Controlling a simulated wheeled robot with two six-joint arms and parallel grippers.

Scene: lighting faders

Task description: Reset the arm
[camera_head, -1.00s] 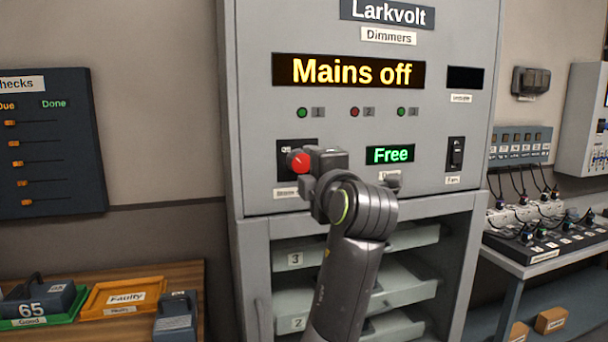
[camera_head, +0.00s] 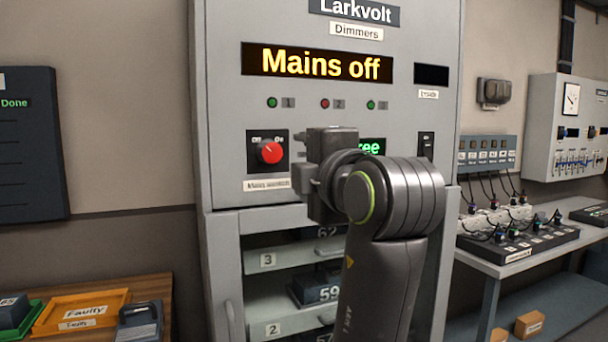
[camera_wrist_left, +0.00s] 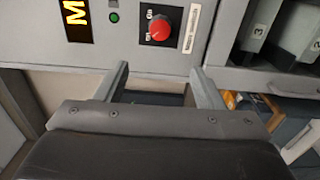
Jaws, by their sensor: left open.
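The grey cabinet (camera_head: 225,120) labelled Larkvolt Dimmers stands in front of me, its display (camera_head: 318,64) reading "Mains off". Its red rotary knob (camera_head: 270,152) sits on a black plate above a label and is clear of my gripper. The knob also shows in the left wrist view (camera_wrist_left: 160,28), just beyond the fingers. My left gripper (camera_wrist_left: 160,82) is open and empty, its two fingers apart. In the head view my left arm's wrist is right of the knob, its fingers mostly hidden behind it. My right gripper is not in view.
My left arm covers part of the green "Free" display (camera_head: 372,147). A black rocker switch (camera_head: 426,146) is to its right. Below are open shelves with numbered units (camera_head: 315,288). An orange Faulty tray (camera_head: 80,312) is at lower left, and a side table (camera_head: 500,262) at right.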

